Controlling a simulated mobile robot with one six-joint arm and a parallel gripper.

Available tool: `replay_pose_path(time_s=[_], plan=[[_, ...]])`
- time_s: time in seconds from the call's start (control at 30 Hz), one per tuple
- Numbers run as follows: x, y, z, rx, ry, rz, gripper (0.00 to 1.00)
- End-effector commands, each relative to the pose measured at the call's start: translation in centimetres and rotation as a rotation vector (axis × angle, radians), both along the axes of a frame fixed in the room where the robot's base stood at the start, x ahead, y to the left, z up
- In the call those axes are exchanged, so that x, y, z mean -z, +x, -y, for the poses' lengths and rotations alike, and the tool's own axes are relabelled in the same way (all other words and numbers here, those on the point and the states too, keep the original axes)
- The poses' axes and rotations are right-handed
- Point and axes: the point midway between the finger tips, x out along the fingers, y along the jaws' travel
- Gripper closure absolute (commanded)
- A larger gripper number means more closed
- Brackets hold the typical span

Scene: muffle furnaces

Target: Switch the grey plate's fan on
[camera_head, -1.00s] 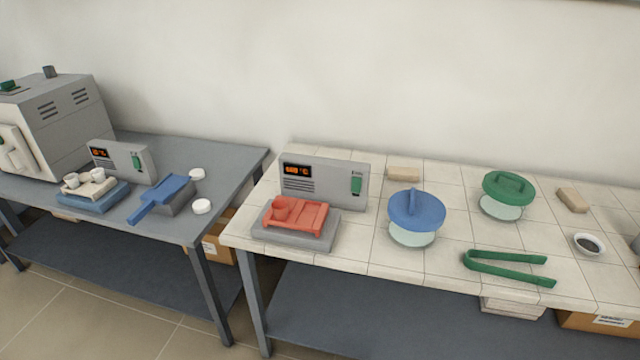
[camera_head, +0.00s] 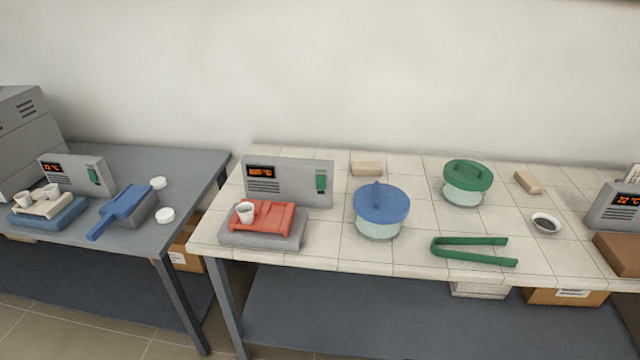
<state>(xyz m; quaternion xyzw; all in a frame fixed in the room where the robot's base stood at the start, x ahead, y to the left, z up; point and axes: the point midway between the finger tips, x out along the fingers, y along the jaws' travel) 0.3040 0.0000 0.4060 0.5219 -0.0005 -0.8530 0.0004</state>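The grey plate (camera_head: 262,242) lies near the front left corner of the white tiled table. A red tray (camera_head: 274,216) sits on it, with a white cup (camera_head: 245,212) in the tray's left part. Behind the plate stands a grey control box (camera_head: 290,186) with a lit orange display (camera_head: 260,171), its digits too small to read surely, and vent slots below. A green rocker switch (camera_head: 321,183) is at the box's right end; I cannot tell which way it is set. My gripper is not in view.
A blue-lidded glass jar (camera_head: 381,208) stands right of the box. Green tongs (camera_head: 473,250), a green-lidded jar (camera_head: 467,181) and a small dark-filled bowl (camera_head: 545,223) lie further right. Left, a grey table (camera_head: 190,165) holds a blue plate (camera_head: 48,217) with its own box (camera_head: 78,173).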

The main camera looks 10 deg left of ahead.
Motion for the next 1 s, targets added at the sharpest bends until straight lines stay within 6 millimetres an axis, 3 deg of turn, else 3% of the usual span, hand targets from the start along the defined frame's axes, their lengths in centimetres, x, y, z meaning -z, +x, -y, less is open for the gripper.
replay_pose_path(time_s=[0.3, 0.5, 1.0], plan=[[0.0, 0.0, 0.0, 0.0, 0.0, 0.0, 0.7], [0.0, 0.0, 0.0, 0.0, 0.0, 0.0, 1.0], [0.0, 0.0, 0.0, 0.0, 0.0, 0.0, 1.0]])
